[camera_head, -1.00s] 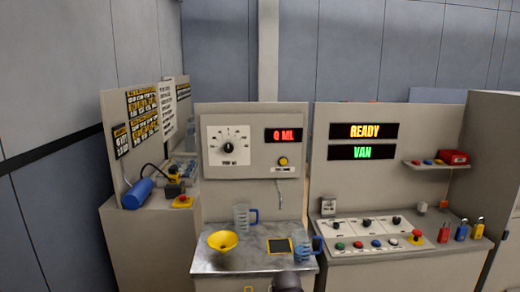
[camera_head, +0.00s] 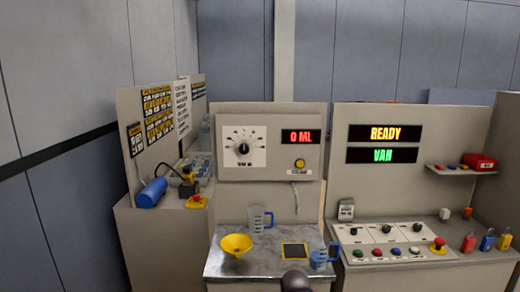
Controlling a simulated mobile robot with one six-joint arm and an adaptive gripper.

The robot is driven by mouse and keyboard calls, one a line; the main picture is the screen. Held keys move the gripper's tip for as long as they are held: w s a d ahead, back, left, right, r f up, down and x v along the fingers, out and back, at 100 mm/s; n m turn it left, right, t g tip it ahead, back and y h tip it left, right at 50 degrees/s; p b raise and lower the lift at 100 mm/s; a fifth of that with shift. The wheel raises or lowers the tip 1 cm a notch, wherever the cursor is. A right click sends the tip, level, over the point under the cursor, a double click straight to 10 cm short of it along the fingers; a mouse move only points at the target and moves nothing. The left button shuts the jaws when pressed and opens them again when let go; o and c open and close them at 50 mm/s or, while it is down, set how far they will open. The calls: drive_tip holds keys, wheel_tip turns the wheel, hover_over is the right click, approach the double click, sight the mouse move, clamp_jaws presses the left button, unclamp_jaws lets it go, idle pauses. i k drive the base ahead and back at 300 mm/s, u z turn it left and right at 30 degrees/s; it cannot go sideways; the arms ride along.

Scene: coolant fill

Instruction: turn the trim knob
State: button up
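The knob that looks like the trim knob (camera_head: 243,148) is a round black knob on a white dial plate (camera_head: 230,159) with marks around it. The plate is on the upper left of the grey middle panel (camera_head: 270,174). The label under the knob is too small to read surely, and its exact pointer angle is hard to tell. A display (camera_head: 303,137) to its right reads 0 ML in red. A dark rounded part at the bottom edge seems to be part of my arm, well below the knob. No gripper fingers show.
Below the panel, a metal table (camera_head: 222,263) holds a yellow funnel (camera_head: 236,243), a clear jug (camera_head: 258,219), a blue-handled jug (camera_head: 319,262) and a dark pad (camera_head: 295,250). A control console (camera_head: 400,264) stands right, a side bench (camera_head: 150,215) left. Space before the knob looks clear.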

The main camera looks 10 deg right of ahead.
sight(244, 148)
drive_tip(key=i, duration=0.85)
drive_tip(key=z, duration=0.05)
